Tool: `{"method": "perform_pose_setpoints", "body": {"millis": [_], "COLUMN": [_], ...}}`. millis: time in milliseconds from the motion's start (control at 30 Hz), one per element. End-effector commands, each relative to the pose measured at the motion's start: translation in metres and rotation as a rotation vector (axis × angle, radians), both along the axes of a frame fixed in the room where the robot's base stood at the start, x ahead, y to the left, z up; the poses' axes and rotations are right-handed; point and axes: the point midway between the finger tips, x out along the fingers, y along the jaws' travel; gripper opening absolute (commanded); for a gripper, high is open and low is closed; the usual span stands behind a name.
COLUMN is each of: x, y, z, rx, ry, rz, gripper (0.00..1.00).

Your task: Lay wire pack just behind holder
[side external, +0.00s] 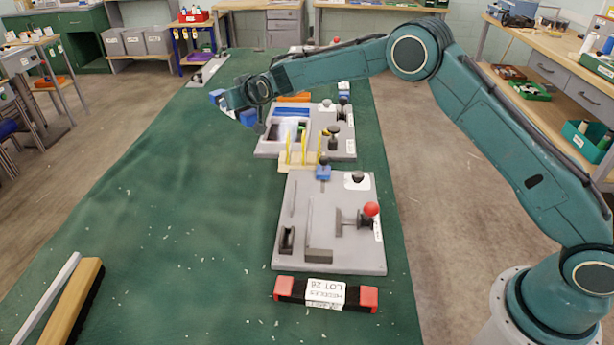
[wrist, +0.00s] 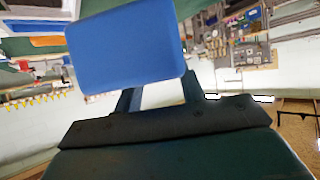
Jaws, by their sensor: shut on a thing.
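My gripper (side external: 233,106) is raised above the green work surface, left of the rear grey board in the side view. It is shut on a pack with blue ends, which I take as the wire pack (side external: 247,118). Blue shows on both sides of the gripper; its middle is covered. In the wrist view one blue face of the pack (wrist: 125,45) fills the upper left and hides the fingertips. A pale wooden rack with yellow uprights (side external: 303,152), possibly the holder, stands right of and nearer than the gripper. I cannot tell for certain which fixture is the holder.
A front grey board (side external: 325,255) carries a red-knobbed lever (side external: 371,209). A red-ended pack labelled needles (side external: 326,293) lies before it. The rear grey board (side external: 345,147) carries trays and knobs. A brush (side external: 75,305) lies front left.

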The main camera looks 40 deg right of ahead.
Motion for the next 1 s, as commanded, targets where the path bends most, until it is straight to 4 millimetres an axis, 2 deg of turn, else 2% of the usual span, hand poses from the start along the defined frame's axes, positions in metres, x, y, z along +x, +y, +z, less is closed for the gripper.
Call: {"method": "perform_pose_setpoints", "body": {"millis": [667, 1000], "x": [0.000, -0.015], "y": [0.000, -0.013], "z": [0.005, 0.009], "rx": [0.001, -0.005], "ry": [-0.005, -0.004], "rz": [0.000, 0.002], "gripper": [0.00, 0.00]}}
